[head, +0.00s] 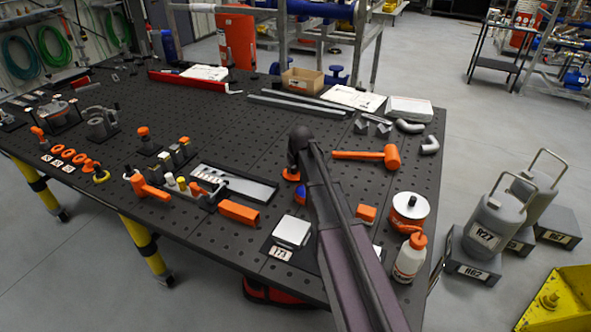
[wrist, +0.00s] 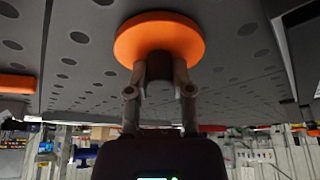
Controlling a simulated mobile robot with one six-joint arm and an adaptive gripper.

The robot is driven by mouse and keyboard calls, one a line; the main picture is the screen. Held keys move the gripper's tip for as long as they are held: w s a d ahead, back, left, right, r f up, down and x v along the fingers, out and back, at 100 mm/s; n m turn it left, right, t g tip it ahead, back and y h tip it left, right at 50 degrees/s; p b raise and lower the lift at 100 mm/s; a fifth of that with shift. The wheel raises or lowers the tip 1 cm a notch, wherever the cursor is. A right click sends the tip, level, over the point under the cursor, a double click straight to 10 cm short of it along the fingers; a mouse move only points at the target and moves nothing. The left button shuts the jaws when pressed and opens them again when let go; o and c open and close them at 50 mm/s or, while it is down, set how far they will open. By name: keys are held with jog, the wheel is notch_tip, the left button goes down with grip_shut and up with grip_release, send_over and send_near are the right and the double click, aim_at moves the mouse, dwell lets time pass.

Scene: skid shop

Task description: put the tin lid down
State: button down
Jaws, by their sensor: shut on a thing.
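My gripper (wrist: 160,82) is shut on that stub, with one finger on each side. In the head view the orange lid (head: 290,175) shows just under the dark end of my arm, over the middle of the black perforated bench (head: 250,150). I cannot tell whether the lid touches the bench top. An orange tin (head: 408,214) with a pale top and a dark spot at its centre stands at the right, apart from the lid.
A white bottle (head: 409,262) with an orange cap stands in front of the tin. An orange mallet (head: 372,155) lies behind my arm. A grey tray (head: 240,183) and an orange block (head: 239,212) lie left of the lid. A pale block (head: 291,231) sits in front. Bare bench shows around the lid.

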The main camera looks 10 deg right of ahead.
jog(key=shift+f, duration=0.2)
jog(key=c, duration=0.5)
grip_release()
jog(key=shift+r, duration=0.1)
jog(key=shift+r, duration=0.15)
jog(key=p+v, duration=1.1)
jog(key=v, duration=0.1)
dwell(0.7)
jog(key=s+f+m+g, duration=0.1)
jog(key=s+g, duration=0.3)
jog(key=s, duration=2)
jog(key=shift+s+f+m+g+h, duration=0.2)
jog(key=shift+m+g+h, duration=0.1)
jog(key=shift+m+h, duration=0.1)
